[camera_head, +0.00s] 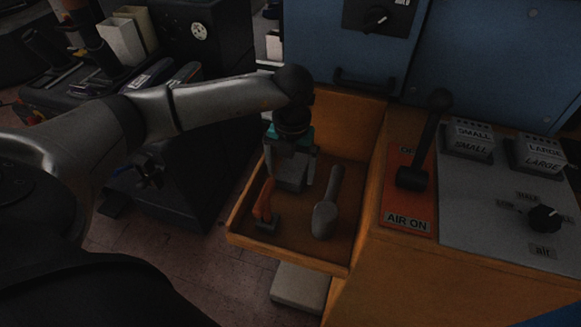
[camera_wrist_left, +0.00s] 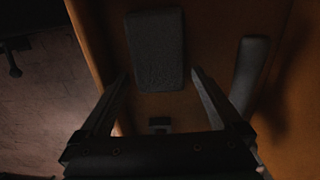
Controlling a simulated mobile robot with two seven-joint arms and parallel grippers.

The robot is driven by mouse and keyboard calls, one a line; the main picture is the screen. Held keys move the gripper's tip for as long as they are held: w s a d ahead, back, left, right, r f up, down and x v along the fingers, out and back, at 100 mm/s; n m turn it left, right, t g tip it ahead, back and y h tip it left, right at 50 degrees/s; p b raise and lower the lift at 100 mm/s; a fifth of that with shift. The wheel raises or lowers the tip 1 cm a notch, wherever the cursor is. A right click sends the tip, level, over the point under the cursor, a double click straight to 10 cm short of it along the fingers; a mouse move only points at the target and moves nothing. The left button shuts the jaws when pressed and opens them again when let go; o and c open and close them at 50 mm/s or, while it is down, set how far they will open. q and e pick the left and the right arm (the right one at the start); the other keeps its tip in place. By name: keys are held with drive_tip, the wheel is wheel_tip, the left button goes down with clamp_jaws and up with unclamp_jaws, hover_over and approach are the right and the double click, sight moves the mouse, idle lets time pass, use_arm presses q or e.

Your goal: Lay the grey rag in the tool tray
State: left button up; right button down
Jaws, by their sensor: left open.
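The grey rag (camera_head: 290,174) is a folded rectangular pad lying inside the orange-brown tool tray (camera_head: 290,257), toward its back left. In the left wrist view the rag (camera_wrist_left: 155,45) lies on the tray floor, just past the fingertips. My left gripper (camera_head: 289,184) is over the tray, pointing down, with its fingers apart at the rag; it also shows open in the left wrist view (camera_wrist_left: 158,74). I cannot tell whether a finger touches the rag. My right gripper is not in view.
An orange-handled tool (camera_head: 264,204) and a grey long-handled tool (camera_head: 328,205) also lie in the tray. A black lever (camera_head: 424,140) and a control panel with buttons stand to the right. A blue machine housing (camera_head: 340,45) rises behind the tray.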

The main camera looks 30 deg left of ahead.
sight(291, 174)
use_arm(q)
drive_tip(key=shift+r, duration=0.15)
drive_tip(key=shift+r, duration=0.35)
wheel_tip(291, 174, up, 11)
drive_tip(key=p, duration=0.3)
drive_tip(key=shift+r+p, duration=0.15)
drive_tip(key=shift+p, duration=0.25)
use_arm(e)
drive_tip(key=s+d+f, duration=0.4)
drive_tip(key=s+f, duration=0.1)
use_arm(q)
drive_tip(key=shift+d, duration=0.1)
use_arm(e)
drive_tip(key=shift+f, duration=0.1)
